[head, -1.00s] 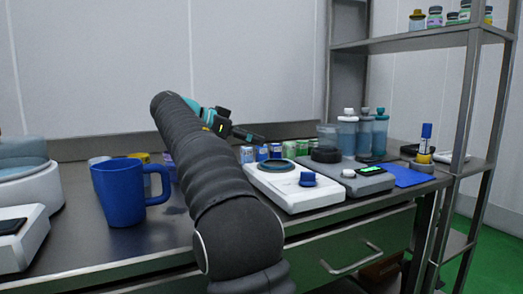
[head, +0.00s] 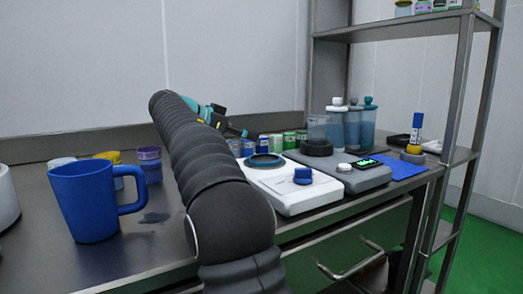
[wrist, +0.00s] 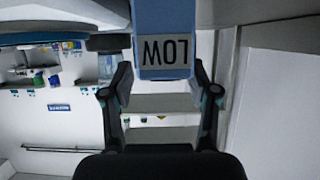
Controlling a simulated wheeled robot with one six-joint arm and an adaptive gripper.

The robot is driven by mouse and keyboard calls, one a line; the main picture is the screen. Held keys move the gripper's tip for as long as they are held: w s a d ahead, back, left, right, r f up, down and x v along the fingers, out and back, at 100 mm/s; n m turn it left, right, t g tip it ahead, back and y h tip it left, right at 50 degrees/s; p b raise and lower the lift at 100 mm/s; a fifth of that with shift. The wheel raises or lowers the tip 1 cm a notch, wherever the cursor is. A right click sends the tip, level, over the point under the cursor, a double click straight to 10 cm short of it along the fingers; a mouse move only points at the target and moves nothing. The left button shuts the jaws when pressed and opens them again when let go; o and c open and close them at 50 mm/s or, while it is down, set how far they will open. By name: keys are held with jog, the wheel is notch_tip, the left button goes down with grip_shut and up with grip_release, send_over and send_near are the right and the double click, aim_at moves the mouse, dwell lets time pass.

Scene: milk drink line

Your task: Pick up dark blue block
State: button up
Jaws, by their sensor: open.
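A small dark blue block-like piece (head: 303,176) sits on the front of the white scale-like device (head: 300,201), right of its round dark ring. Its exact shape is too small to tell. My gripper (head: 243,132) is beyond my dark arm, behind and left of this piece and apart from it. In the wrist view my gripper (wrist: 162,92) is open, its fingers spread. A blue panel with an upside-down "LOW" label (wrist: 165,50) shows at the top between the fingers; I cannot tell its distance. The dark blue piece is not recognisable in the wrist view.
A large blue mug (head: 88,205) stands left of my arm, with small yellow and purple-lidded jars behind. A grey device (head: 350,180), blue mat (head: 402,166) and tall bottles (head: 353,128) crowd the right. Cans line the back. A metal shelf (head: 400,25) rises at right.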

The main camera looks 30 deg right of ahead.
aim_at(262, 147)
jog(key=x, duration=0.5)
jog(key=shift+w+d, duration=0.1)
jog(key=shift+w, duration=0.1)
jog(key=shift+c, duration=0.2)
grip_shut()
